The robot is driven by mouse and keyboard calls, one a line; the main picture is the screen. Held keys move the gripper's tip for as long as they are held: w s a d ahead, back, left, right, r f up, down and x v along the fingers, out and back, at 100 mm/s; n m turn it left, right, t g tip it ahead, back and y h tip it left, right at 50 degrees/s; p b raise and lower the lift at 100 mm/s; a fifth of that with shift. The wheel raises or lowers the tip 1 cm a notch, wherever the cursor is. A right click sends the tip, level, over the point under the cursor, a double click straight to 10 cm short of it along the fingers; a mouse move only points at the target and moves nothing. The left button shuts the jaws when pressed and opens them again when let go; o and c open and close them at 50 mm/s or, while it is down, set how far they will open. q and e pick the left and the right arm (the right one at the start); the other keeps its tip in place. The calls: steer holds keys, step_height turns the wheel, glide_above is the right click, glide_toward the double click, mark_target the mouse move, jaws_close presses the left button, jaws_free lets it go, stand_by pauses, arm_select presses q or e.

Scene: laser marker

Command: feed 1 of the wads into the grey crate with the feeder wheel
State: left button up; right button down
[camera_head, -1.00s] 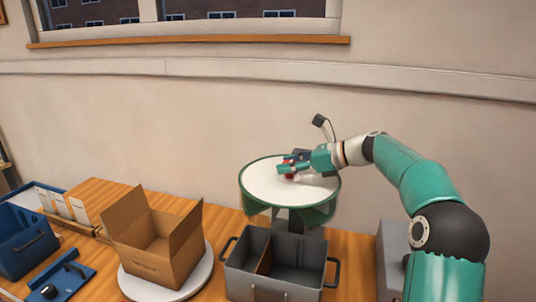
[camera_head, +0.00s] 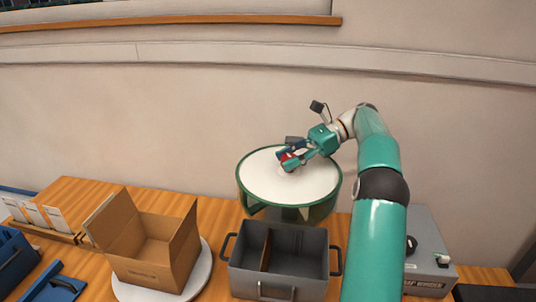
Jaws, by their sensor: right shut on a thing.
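The feeder wheel (camera_head: 262,190) is a round white disc with a green rim, standing behind the grey crate. My right gripper (camera_head: 288,161) is over the middle of the disc, shut on a small red thing (camera_head: 288,163), which looks like the wheel's knob. The fingers hide part of it. The grey crate (camera_head: 329,262) is open on the table in front of the wheel, with a brown divider (camera_head: 266,250) inside and dark handles. I make out no wads on the disc or in the crate. My left gripper is out of view.
An open cardboard box (camera_head: 150,270) stands on a round white turntable (camera_head: 205,270) left of the crate. Blue bins (camera_head: 15,262) are at the far left. A grey machine (camera_head: 428,255) stands right of the crate, partly behind my right arm. The wall is close behind.

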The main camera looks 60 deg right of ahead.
stand_by(0.3)
steer(key=c, duration=0.6)
jaws_free()
steer(key=shift+w, duration=0.15)
steer(key=shift+s, duration=0.2)
